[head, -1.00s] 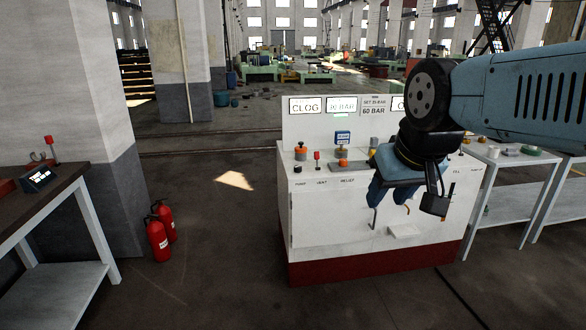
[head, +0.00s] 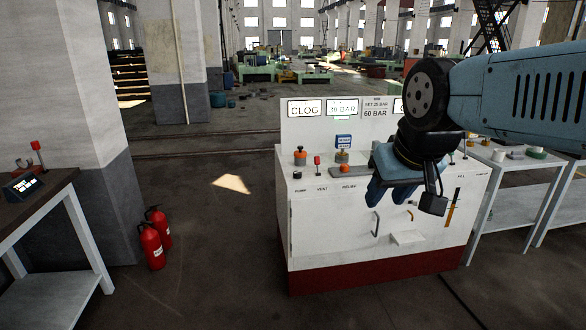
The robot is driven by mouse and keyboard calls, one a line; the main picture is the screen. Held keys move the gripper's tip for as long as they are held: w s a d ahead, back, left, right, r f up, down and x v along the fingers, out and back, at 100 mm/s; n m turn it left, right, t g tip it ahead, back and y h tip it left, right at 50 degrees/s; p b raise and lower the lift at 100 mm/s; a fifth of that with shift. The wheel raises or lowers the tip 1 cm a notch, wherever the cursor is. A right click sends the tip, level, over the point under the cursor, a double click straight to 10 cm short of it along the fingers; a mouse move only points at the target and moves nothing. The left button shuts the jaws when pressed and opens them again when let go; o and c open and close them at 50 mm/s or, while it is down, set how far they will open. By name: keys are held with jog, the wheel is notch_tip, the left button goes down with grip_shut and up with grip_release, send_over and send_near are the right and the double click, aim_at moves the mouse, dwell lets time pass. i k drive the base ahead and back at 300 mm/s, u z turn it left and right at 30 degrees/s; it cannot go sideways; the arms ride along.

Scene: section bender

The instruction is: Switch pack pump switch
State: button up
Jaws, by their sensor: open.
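The white pack console (head: 330,225) with a red base stands ahead in the head view. Above its PUMP label, at the left of the sloped top, sits a small dark knob (head: 297,175), which looks like the pump switch; its position is too small to tell. My gripper (head: 384,198) hangs in front of the console's middle, right of the knob and apart from it in the picture. Its blue fingers point down, open, with nothing visible between them. The gripper and wrist hide part of the console's top and right-hand panel.
A red-topped lever (head: 317,165) marked VENT and an orange knob (head: 345,168) near RELIEF stand beside the pump knob. An orange-topped fitting (head: 300,155) is behind. Fire extinguishers (head: 152,245) and a table (head: 60,210) are at left. Floor between is clear.

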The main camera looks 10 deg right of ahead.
aim_at(297, 174)
jog(key=i, duration=1.85)
